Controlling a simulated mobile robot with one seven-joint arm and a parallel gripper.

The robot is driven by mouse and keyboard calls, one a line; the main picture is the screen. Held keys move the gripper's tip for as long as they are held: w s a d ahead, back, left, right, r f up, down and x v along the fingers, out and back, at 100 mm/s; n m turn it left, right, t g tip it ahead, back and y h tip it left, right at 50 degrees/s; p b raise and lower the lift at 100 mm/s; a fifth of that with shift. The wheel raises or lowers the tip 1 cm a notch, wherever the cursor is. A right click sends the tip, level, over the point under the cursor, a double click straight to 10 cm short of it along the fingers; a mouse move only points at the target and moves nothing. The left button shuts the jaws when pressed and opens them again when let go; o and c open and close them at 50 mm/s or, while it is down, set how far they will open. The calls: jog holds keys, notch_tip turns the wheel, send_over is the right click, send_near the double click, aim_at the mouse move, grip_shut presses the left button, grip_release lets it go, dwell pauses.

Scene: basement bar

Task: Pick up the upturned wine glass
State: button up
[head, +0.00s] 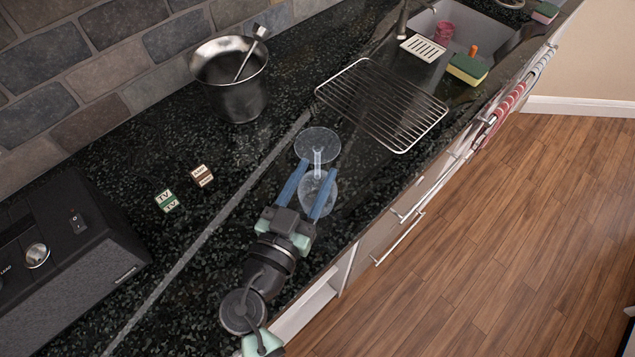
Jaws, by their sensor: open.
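The wine glass (317,145) is clear and stands upside down on the dark speckled counter, its round foot upward and its bowl toward the counter. My gripper (317,182) comes from the lower part of the head view with two long blue fingers. The fingers are open, one on either side of the glass around its bowl and lower stem. Whether either finger touches the glass I cannot tell. Part of the bowl is hidden behind the fingers.
A wire rack (385,104) lies just beyond the glass, near the sink (462,27). A metal bucket (231,88) stands at the back. Two small boxes (184,188) and a black speaker (70,262) are at left. The counter's front edge is close on the right.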

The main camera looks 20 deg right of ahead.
jog(key=x, duration=0.1)
jog(key=p+x, duration=0.1)
jog(key=x, duration=0.2)
jog(key=shift+s+r, duration=0.1)
jog(key=shift+r, duration=0.2)
jog(key=shift+w+d+f, duration=0.15)
jog(key=shift+w+d, duration=0.05)
jog(key=shift+c, duration=0.3)
grip_shut()
